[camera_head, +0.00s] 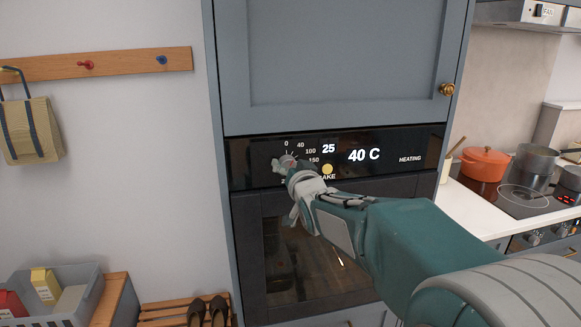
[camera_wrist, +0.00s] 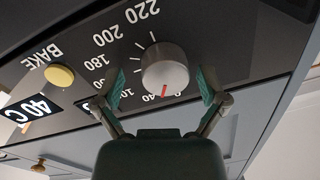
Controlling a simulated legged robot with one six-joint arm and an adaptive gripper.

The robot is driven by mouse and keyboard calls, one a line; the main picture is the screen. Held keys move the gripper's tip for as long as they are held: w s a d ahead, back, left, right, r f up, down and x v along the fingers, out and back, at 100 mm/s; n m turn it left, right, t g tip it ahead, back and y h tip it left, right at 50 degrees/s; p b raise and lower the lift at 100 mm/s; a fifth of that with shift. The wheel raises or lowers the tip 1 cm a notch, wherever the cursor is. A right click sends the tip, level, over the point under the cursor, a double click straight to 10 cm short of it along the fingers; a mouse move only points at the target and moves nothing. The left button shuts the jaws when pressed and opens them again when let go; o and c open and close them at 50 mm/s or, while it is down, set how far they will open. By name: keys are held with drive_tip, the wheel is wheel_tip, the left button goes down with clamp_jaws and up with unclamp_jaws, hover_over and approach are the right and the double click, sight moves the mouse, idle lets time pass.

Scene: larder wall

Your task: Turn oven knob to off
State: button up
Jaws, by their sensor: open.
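The oven knob (camera_wrist: 165,66) is a round light-grey dial with a red pointer line. In the wrist view the line points at the edge between the marks 40 and 0. My gripper (camera_wrist: 160,80) is open, with one finger on each side of the knob; gaps seem to show on both sides, and I cannot tell whether either finger touches. In the head view my gripper (camera_head: 287,163) is at the left of the oven panel (camera_head: 422,143) and mostly hides the knob. The display (camera_head: 363,155) reads 40 C, with 25 beside it and HEATING at the right.
A yellow BAKE button (camera_head: 327,169) is right of the knob, close to my gripper. The dark oven door (camera_head: 262,215) is below and a grey cabinet (camera_head: 335,60) above.

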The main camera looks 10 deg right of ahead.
drive_tip(key=shift+a, duration=0.3)
drive_tip(key=c, duration=1.2)
drive_tip(key=shift+o, duration=0.3)
drive_tip(key=shift+n, duration=0.4)
drive_tip(key=shift+r+n, duration=0.15)
drive_tip(key=shift+n, duration=2.45)
drive_tip(key=o, duration=1.1)
drive_tip(key=shift+o, duration=0.2)
